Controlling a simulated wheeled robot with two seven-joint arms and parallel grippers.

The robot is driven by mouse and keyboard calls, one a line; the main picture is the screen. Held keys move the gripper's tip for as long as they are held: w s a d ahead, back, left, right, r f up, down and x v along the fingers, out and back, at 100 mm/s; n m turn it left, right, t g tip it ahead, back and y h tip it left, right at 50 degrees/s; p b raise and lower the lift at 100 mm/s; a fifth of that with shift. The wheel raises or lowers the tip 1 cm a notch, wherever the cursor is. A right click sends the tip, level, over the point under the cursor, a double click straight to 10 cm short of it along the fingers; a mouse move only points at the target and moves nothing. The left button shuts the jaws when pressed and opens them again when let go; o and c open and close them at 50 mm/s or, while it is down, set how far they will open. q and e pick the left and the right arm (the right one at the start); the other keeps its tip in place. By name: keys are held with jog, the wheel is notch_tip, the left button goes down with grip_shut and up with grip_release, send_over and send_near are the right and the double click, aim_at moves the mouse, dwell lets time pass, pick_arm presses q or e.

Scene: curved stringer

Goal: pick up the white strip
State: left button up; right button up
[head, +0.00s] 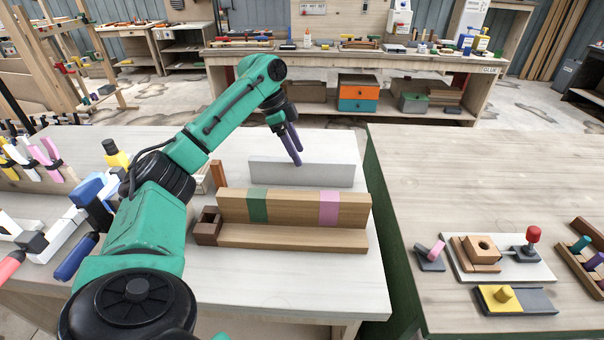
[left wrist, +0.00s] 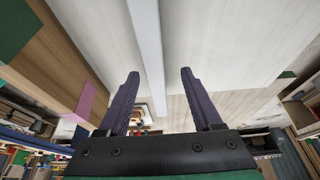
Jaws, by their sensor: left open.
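The white strip (head: 322,174) is a long pale board standing on its edge on the white table, behind a wooden stepped piece. My left gripper (head: 294,146) is over its upper edge, near the middle of its length. In the left wrist view the strip (left wrist: 147,45) runs between the two open fingers of the gripper (left wrist: 160,85), nearer the left finger. I cannot tell whether a finger touches it. My right gripper is not in view.
The wooden stepped piece (head: 290,236) with a green band and a pink band lies in front of the strip. A small brown block (head: 218,173) stands at its left. Clamps (head: 40,155) crowd the table's left side. A second table (head: 480,180) stands right, across a gap.

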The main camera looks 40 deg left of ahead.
aim_at(306, 171)
pick_arm(q)
jog(key=p+x, duration=0.1)
jog(key=x, duration=0.6)
jog(key=shift+s+d, duration=0.15)
jog(key=shift+d, duration=0.1)
grip_shut()
